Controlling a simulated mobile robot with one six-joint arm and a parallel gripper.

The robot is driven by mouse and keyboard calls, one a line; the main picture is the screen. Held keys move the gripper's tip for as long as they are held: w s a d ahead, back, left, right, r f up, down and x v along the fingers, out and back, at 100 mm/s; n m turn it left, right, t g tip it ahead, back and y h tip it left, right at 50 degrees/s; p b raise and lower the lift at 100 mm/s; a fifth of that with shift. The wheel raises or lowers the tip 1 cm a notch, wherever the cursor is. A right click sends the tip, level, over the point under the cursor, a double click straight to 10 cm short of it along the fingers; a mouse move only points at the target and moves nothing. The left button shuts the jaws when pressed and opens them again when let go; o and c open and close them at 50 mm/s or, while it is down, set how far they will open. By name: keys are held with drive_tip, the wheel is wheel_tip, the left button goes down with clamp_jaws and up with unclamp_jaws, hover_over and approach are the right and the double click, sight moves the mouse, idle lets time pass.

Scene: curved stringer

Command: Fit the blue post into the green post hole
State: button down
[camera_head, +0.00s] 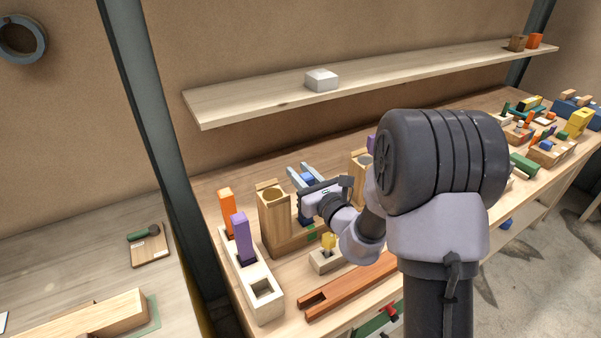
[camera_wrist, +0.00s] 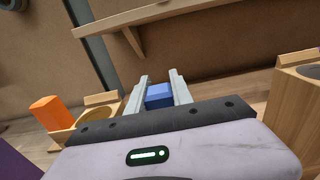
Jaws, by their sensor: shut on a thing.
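My gripper (camera_head: 307,172) reaches horizontally over the wooden fixture and is shut on the blue post (camera_wrist: 158,96), whose top shows between the two pale fingers (camera_wrist: 161,88). The blue post also shows in the head view (camera_head: 307,179), partly covered by my gripper. The fixture (camera_head: 292,243) has a tall tower with a round hole (camera_head: 271,215) at left and another tower (camera_head: 358,172) at right. A green patch (camera_head: 311,235) shows on the fixture below my gripper. I cannot see the post hole's opening or whether the post's lower end is inside it.
A pale block (camera_head: 265,308) at front left holds an orange post (camera_head: 226,209) and a purple post (camera_head: 239,233); its front square hole is empty. A yellow post (camera_head: 328,241) stands in a small block. A reddish rail (camera_head: 345,288) lies in front. A shelf (camera_head: 240,104) hangs behind.

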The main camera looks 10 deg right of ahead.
drive_tip(key=shift+f, duration=0.25)
drive_tip(key=c, duration=1.1)
unclamp_jaws()
drive_tip(key=shift+o, duration=0.2)
drive_tip(key=p+v, duration=1)
drive_tip(key=v, duration=0.7)
drive_tip(key=shift+s+p, duration=0.15)
drive_tip(key=shift+p, duration=0.25)
